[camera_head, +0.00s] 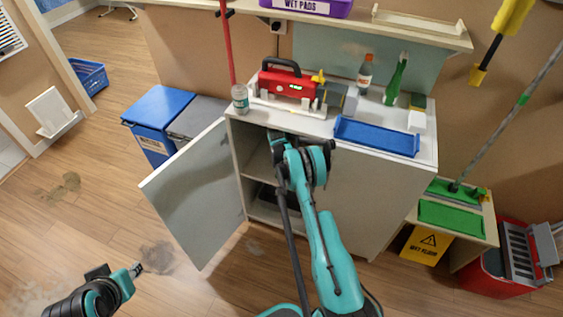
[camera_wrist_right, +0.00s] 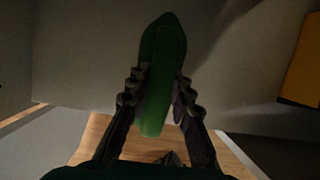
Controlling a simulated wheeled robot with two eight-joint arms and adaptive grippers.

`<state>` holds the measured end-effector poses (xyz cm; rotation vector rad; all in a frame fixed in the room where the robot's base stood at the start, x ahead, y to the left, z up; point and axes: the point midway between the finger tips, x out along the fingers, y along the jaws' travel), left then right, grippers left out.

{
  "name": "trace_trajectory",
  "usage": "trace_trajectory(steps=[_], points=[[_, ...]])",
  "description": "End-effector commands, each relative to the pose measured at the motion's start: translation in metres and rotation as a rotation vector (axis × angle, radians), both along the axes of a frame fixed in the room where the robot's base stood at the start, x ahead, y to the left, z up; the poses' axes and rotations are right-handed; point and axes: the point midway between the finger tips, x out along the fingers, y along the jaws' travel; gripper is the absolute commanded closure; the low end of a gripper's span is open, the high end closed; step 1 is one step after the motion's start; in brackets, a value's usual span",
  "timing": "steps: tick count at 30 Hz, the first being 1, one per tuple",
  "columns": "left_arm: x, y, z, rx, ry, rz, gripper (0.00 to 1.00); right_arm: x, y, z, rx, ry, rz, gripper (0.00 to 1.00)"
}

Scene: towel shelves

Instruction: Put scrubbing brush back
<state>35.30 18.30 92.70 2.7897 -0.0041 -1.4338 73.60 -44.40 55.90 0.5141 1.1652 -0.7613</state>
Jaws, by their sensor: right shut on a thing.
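The scrubbing brush, a long green piece with a pointed end, is in my right gripper (camera_wrist_right: 158,92) in the right wrist view; the brush (camera_wrist_right: 163,50) sits between the two dark fingers, which are shut on it. In the head view my right arm reaches into the open left side of the white cabinet (camera_head: 370,195), and the brush and fingertips are hidden there. The cabinet's left door (camera_head: 195,190) stands open. My left gripper (camera_head: 137,269) is low over the floor at lower left, apart from everything; its finger opening is too small to judge.
On the cabinet top are a blue tray (camera_head: 376,136), a red toolbox (camera_head: 287,82) and several bottles. Blue bins (camera_head: 158,115) stand left of the cabinet. An orange-yellow item (camera_wrist_right: 301,62) is at the right of the dark interior.

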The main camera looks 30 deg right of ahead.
Motion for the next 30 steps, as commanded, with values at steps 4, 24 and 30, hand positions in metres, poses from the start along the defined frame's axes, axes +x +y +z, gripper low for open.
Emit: trace_trajectory(steps=[4,24,30], points=[[0.000,0.000,0.000,0.000,0.000,0.000,0.69,0.000,-0.001,0.000,0.000,0.000,-0.002,1.00],[0.000,0.000,0.019,0.000,0.000,0.000,0.69,-0.014,0.019,0.014,0.000,0.000,-0.001,0.58],[0.000,0.000,0.032,0.000,0.000,0.000,0.69,-0.043,0.057,0.014,-0.001,0.000,0.001,0.58]])
